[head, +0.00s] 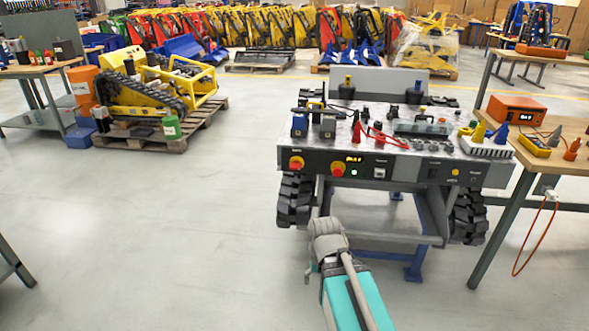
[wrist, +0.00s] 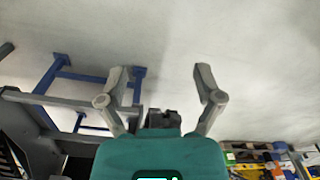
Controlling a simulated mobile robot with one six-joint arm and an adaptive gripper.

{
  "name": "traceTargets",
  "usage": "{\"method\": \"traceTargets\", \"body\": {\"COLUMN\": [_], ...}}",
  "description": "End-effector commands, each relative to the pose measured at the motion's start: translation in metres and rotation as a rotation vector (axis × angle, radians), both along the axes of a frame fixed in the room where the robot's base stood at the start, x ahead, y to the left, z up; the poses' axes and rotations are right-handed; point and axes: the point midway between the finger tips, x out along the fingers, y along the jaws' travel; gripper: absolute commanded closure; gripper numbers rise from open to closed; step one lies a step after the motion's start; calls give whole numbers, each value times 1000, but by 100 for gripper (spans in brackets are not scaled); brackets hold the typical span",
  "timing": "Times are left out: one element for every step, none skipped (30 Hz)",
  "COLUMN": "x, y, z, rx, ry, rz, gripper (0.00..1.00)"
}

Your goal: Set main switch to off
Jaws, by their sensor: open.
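The control panel (head: 400,170) is the dark front face of a tracked carrier. At its left are two red knobs on yellow, a left one (head: 296,163) and a right one (head: 338,169). A lit orange display (head: 354,159), a green light (head: 354,172) and a white switch (head: 379,173) sit beside them. The small labels are too blurred to read, so I cannot tell which is the main switch or its setting. My gripper (wrist: 160,73) is open and empty in the wrist view, over bare floor. In the head view my arm is low in front of the carrier, below the panel, apart from the knobs.
Tools and parts crowd the carrier's top (head: 350,125). Black tracks (head: 295,198) flank it, over a blue stand (head: 412,268). A wooden bench (head: 560,170) with an orange box (head: 516,110) stands close at right, an orange cable (head: 530,240) hanging from it.

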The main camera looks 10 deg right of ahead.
Motion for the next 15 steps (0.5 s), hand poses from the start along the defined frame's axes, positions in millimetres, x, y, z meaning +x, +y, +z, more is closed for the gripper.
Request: {"method": "traceTargets", "body": {"x": [5, 9, 15, 20, 26, 35, 43, 51, 62, 71, 80, 93, 103, 113, 125], "y": [3, 6, 9, 12, 16, 22, 27, 33, 41, 47, 53, 62, 68, 75, 83], "z": [-2, -2, -3, -4, -5, -5, -5, -5, -5, -4, -3, 0, 2, 5, 9], "rx": [13, 24, 42, 58, 77, 106, 131, 161, 203, 238, 275, 329, 371, 416, 477], "ry": [-16, -30, -50, -69, -90, -121, -146, -172, -210, -239, -267, -306, -334, -360, -394], "rz": [-11, -21, -39, -55, -72, -98, -121, -146, -183, -215, -249, -297, -335, -376, -432], "gripper": [0, 0, 0, 0, 0, 0, 0, 0, 0, 0, 0, 0, 0, 0, 0]}}
